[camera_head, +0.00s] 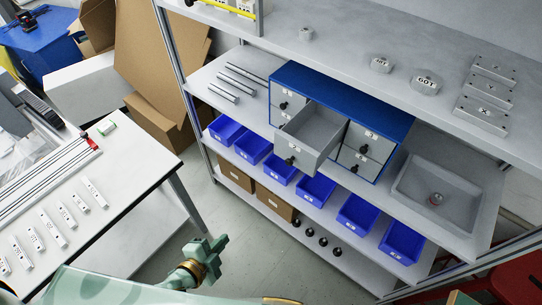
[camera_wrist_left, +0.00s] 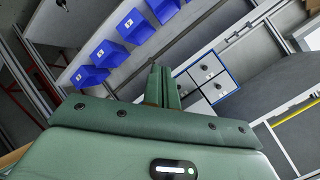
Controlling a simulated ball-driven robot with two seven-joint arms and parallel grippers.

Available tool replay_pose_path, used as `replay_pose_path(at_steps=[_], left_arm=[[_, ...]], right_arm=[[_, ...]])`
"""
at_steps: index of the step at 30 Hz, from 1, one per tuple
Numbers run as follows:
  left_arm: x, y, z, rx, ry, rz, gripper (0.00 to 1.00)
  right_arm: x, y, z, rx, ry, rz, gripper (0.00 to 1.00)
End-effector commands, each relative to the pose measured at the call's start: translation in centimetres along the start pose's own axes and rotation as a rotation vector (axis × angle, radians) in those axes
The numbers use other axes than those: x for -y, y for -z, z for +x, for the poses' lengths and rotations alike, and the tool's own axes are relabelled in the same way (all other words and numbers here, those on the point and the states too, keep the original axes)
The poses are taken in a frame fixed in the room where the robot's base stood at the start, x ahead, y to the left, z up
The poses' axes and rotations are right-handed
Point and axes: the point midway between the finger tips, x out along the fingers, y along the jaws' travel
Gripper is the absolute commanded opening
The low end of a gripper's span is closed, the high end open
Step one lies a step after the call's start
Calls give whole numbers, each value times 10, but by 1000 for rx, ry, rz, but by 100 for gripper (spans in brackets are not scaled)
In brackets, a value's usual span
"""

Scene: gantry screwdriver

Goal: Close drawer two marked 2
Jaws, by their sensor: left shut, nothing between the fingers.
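A blue cabinet (camera_head: 340,92) with light grey drawers and black knobs stands on the middle shelf in the head view. The other drawer fronts look shut. The number labels are too small to read. My left gripper (camera_head: 205,256) is shut and empty, low in front of the shelves and well apart from the open drawer. In the left wrist view its closed fingers (camera_wrist_left: 163,86) point toward the cabinet (camera_wrist_left: 213,75) and cover part of it. My right gripper is not in view.
Several blue bins (camera_head: 316,189) line the shelf below the cabinet. A grey tray (camera_head: 437,191) stands right of it, metal rods (camera_head: 224,92) left. The upper shelf (camera_head: 335,47) overhangs the cabinet. A white table (camera_head: 118,172) is at the left, with open floor between it and the shelves.

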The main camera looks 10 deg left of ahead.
Motion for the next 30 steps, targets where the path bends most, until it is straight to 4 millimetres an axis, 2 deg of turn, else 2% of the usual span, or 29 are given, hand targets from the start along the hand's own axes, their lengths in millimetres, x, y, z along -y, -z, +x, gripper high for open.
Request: replay_pose_path(at_steps=[1, 3, 6, 7, 9, 14, 30], left_arm=[[41, 38, -7, -90, 76, 118, 0], [80, 81, -14, -195, 183, 288, 0], [115, 125, -26, -290, 314, 493, 0], [121, 132, -29, -306, 341, 547, 0], [119, 135, -29, -314, 354, 613, 0], [122, 140, -18, -311, 360, 636, 0], [146, 179, 77, -308, 358, 631, 0]], right_arm=[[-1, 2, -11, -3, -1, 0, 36], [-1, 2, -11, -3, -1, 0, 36], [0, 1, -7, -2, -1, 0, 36], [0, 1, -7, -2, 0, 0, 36], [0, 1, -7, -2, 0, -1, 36], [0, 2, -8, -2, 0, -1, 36], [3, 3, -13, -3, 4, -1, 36]])
